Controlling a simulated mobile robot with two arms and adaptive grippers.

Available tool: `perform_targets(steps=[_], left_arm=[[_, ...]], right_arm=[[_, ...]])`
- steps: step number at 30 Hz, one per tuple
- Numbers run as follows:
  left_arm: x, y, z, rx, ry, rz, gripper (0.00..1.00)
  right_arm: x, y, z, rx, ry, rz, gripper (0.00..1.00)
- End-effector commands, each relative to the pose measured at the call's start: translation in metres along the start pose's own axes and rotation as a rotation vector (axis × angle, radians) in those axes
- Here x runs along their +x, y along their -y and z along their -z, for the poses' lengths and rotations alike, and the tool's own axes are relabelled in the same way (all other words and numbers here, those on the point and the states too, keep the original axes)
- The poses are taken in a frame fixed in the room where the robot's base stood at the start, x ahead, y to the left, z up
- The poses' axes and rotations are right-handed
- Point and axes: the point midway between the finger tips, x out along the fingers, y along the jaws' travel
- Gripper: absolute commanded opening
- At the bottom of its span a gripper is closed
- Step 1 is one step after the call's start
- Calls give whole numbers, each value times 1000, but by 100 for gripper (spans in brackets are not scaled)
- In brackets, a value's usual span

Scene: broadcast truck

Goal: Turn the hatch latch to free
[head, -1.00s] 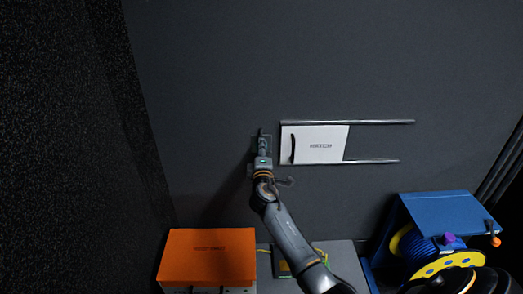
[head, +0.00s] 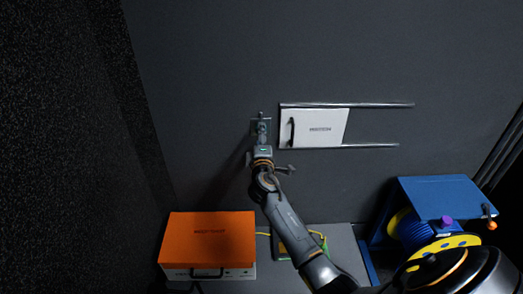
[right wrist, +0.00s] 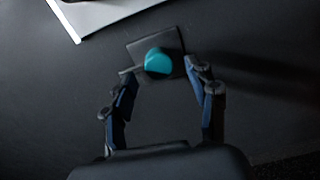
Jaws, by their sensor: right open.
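The hatch latch shows in the right wrist view as a rounded teal knob (right wrist: 158,62) on a dark square plate (right wrist: 172,43). In the head view the latch plate (head: 254,124) is on the dark wall, left of the hatch, and my gripper mostly hides the knob. The hatch (head: 318,128) is a white panel with a black handle, between two rails. My right gripper (right wrist: 160,71) is open, its fingertips on either side of the knob with gaps showing; it also shows in the head view (head: 262,128). I cannot tell whether it touches the knob. My left gripper is out of view.
An orange-lidded box (head: 208,238) stands low left, on or by a grey surface (head: 335,240) with green-yellow cable. A blue stand (head: 440,198) with a cable reel is at lower right. The wall around the latch is clear.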

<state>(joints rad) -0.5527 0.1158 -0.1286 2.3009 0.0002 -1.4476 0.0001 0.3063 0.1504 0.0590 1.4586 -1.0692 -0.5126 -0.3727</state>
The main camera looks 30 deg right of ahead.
Motion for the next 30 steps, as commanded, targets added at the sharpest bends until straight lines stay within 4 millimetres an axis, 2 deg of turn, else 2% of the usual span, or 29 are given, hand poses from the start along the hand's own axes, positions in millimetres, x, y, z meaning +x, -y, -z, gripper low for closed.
perform_targets(steps=[6,13,18,30], left_arm=[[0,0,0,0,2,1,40],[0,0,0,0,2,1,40],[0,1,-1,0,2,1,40],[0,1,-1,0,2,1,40]], right_arm=[[-48,2,1,1,-3,2,58],[-86,1,1,0,-2,2,58],[-96,0,0,-1,-1,1,58],[-97,0,0,-1,-1,1,58]])
